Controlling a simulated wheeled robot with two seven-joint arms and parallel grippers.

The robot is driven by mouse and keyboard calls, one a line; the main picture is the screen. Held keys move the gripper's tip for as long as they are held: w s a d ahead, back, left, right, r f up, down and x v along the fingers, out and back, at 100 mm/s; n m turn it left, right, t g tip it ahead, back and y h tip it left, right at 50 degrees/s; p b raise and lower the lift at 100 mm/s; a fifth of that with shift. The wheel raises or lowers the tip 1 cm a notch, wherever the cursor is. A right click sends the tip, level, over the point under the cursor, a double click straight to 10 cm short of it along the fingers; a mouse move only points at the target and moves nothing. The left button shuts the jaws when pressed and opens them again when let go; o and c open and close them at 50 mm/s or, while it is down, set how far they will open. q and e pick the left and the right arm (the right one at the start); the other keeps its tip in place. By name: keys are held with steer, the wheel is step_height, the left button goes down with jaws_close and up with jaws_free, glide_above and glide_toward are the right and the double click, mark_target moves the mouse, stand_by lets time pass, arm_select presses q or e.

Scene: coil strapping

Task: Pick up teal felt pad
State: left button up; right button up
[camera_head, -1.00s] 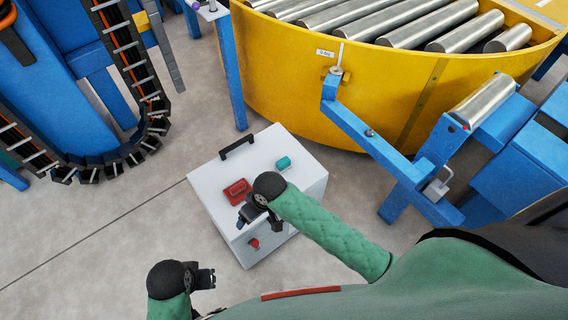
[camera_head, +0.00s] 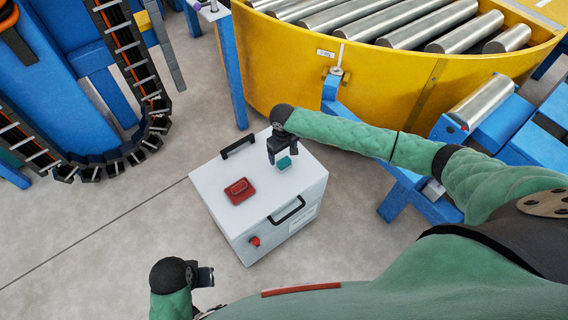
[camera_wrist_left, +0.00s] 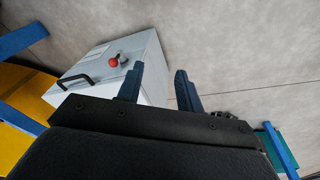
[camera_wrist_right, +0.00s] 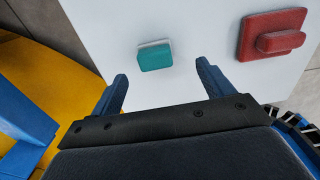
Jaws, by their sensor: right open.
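The teal felt pad (camera_head: 284,163) is a small block lying on top of the white cabinet (camera_head: 222,182). In the right wrist view the pad (camera_wrist_right: 155,56) shows ahead of the fingertips, roughly between their lines, with white cabinet top around it. My right gripper (camera_wrist_right: 162,70) is open and empty. In the head view my right gripper (camera_head: 283,155) is above the pad and partly covers it. My left gripper (camera_wrist_left: 156,74) is open and empty, low at the left in the head view (camera_head: 208,277), away from the cabinet.
A red block with a raised grip (camera_head: 239,190) lies on the cabinet top, left of the pad. Black handles (camera_head: 238,146) stand at the cabinet's edges. A red knob (camera_head: 255,241) is on its front. The yellow roller ring (camera_head: 300,85) and blue frame (camera_head: 340,95) stand behind.

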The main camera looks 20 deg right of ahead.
mark_target(285, 161)
steer(key=shift+w+d, duration=0.25)
steer(key=shift+d, duration=0.05)
steer(key=shift+f+p, duration=0.3)
steer(key=shift+f, duration=1.05)
step_height(285, 161, down, 4)
steer(key=shift+s+d+f+p, duration=0.1)
steer(key=shift+d+p, duration=0.05)
steer(key=shift+p, duration=0.55)
steer(key=shift+f, duration=0.4)
steer(key=c, duration=1.1)
arm_select(q)
step_height(285, 161, down, 9)
steer(key=w, duration=0.1)
steer(key=shift+r, duration=0.2)
arm_select(e)
steer(key=shift+r, duration=0.15)
